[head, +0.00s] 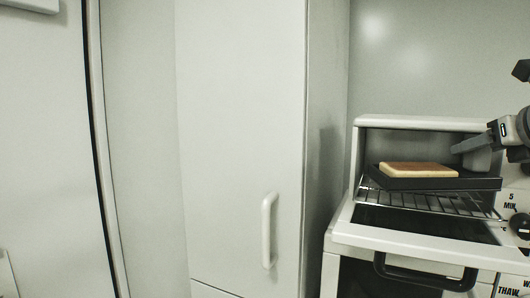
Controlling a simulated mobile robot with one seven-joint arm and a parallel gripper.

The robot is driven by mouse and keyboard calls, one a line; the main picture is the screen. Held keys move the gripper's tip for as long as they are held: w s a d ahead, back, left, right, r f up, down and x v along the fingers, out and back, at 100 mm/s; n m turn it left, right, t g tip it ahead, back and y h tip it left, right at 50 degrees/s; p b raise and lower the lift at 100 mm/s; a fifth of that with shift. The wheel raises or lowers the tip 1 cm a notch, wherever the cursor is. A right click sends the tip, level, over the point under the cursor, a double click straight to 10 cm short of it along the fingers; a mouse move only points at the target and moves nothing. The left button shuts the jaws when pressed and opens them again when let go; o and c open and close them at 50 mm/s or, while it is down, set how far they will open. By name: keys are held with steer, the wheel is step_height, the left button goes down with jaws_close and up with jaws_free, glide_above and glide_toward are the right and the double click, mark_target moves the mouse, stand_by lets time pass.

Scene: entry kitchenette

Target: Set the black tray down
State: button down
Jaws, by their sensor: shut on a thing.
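The black tray (475,184) is inside the mouth of the white toaster oven (424,122), at the wire rack (428,204). It looks slightly tilted, and I cannot tell whether it touches the rack. A flat slice of bread (418,169) lies on the tray. My gripper (473,158) reaches in from the right and is shut on the tray near its right rear side. The exact grip on the rim is partly hidden.
The oven door (424,240) is folded down in front, with a dark handle (424,284). Knobs (520,226) sit on the oven's right panel. A tall white cabinet (240,130) with a white handle (269,230) stands close on the left.

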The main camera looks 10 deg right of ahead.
mark_target(464, 165)
steer(key=shift+w+d, duration=0.2)
steer(key=shift+w, duration=0.95)
step_height(464, 165, down, 3)
steer(key=b, duration=0.3)
steer(key=shift+f+b, duration=0.15)
steer(key=shift+b, duration=0.2)
steer(key=shift+f, duration=0.15)
steer(key=shift+c, duration=2.2)
jaws_free()
steer(key=shift+f, duration=0.1)
